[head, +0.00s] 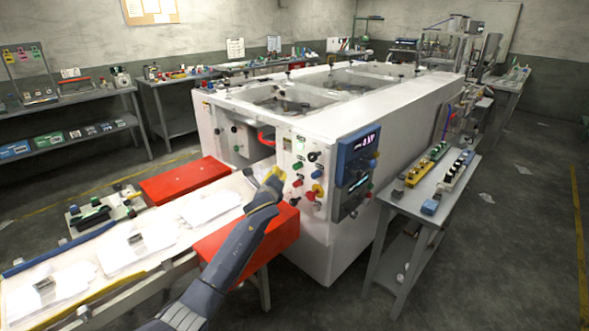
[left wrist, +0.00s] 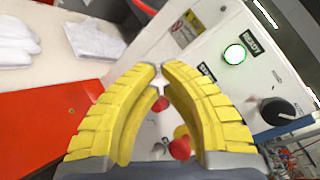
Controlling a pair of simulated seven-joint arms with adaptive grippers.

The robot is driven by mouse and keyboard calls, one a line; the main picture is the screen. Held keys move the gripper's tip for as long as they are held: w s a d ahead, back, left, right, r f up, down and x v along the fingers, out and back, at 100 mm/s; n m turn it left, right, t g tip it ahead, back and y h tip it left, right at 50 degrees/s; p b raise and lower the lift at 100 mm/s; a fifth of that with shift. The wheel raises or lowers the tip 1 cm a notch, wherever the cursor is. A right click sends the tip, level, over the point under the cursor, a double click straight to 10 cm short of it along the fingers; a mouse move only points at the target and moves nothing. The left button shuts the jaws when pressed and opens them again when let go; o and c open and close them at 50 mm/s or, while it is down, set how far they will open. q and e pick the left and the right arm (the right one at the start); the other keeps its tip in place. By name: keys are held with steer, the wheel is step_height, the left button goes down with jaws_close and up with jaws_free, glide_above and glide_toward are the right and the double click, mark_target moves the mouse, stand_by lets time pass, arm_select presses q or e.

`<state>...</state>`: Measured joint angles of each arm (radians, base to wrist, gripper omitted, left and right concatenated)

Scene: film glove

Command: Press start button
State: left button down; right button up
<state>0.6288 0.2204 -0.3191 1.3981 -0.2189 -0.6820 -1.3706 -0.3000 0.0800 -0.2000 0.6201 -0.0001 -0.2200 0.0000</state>
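The machine's white control panel (head: 309,174) carries several coloured buttons and knobs. A green button (head: 298,166) sits on its upper left part; I cannot read which button is the start button. My left gripper (head: 273,174), with yellow fingers, is in front of the panel's left edge. In the left wrist view its fingertips (left wrist: 160,70) meet or nearly meet, with nothing held between them. A lit round green-white button (left wrist: 234,54) labelled READY is up and right of the fingertips. Red buttons (left wrist: 180,149) show behind and between the fingers. My right gripper is not in view.
A conveyor with white film gloves (head: 150,240) runs in from the left between red covers (head: 185,179). A blue-framed display (head: 357,160) is right of the buttons. A black knob (left wrist: 278,110) is right of the gripper. A grey side table (head: 415,203) stands further right.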

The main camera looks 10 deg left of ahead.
arm_select(q)
steer(key=shift+s+a, duration=0.25)
steer(key=shift+s, duration=0.25)
stand_by(0.3)
